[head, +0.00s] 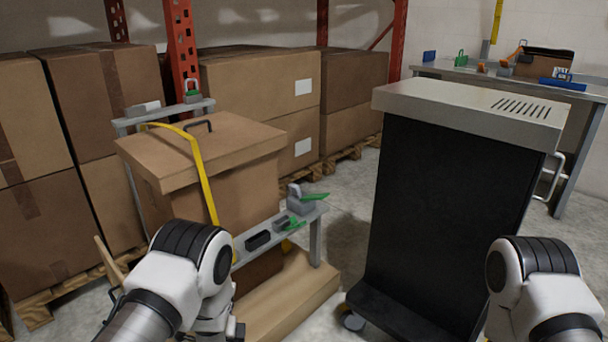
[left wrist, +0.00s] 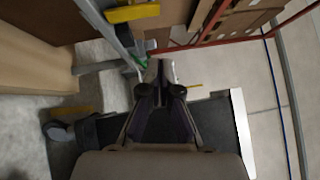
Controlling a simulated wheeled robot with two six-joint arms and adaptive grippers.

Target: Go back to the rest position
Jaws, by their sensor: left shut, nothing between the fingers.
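My left gripper (left wrist: 160,68) shows in the left wrist view, with its fingers shut and nothing between them. It points towards a grey metal frame with a green part near it. In the head view my left arm comes in at the lower left, in front of a cardboard box with a lid (head: 235,188), and its fingers cannot be made out there. My right arm comes in at the lower right, and its gripper is out of view.
A black cart with a pale top (head: 425,97) stands at the centre right. Stacked cartons (head: 260,78) stand on pallets behind. A workbench (head: 500,79) is at the back right. Some floor shows between shelf and cart.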

